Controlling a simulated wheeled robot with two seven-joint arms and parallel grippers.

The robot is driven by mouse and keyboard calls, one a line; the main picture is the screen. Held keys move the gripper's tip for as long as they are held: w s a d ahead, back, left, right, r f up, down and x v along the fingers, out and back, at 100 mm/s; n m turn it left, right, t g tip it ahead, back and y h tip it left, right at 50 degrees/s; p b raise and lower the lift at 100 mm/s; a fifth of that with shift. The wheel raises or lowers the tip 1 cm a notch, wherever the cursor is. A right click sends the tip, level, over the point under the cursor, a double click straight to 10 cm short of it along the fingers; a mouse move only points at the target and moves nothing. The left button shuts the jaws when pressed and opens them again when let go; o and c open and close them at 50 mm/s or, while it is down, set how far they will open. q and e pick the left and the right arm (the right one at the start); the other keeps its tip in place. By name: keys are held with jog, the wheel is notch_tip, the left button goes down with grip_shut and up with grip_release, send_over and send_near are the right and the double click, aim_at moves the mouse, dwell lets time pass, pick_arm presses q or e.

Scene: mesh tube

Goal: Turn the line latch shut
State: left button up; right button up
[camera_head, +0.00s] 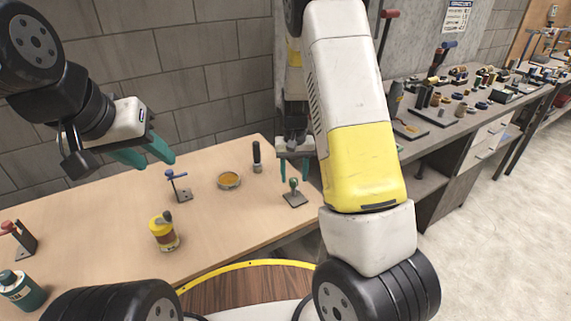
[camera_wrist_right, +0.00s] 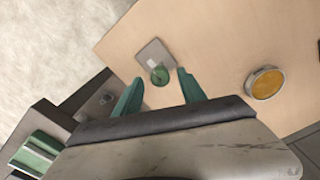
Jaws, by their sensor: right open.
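A small latch with a green knob on a grey base plate (camera_head: 294,197) stands near the right end of the wooden table. My right gripper (camera_head: 294,172) is open above it, pointing down. In the right wrist view the green knob (camera_wrist_right: 159,75) shows between and just beyond the two open green fingers (camera_wrist_right: 158,90), with no clear contact. A blue-handled latch (camera_head: 176,186) stands mid-table, and a red-handled one (camera_head: 20,238) at the left edge. No label shows which is the line latch. My left gripper (camera_head: 155,159) is open and empty above the table's back left.
A round amber dish (camera_head: 229,181) and a black-handled piece (camera_head: 257,158) stand left of the green latch. A cluttered workbench (camera_head: 440,130) lies to the right. The wall is close behind the table.

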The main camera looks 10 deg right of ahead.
jog(key=shift+f, duration=0.65)
grip_shut()
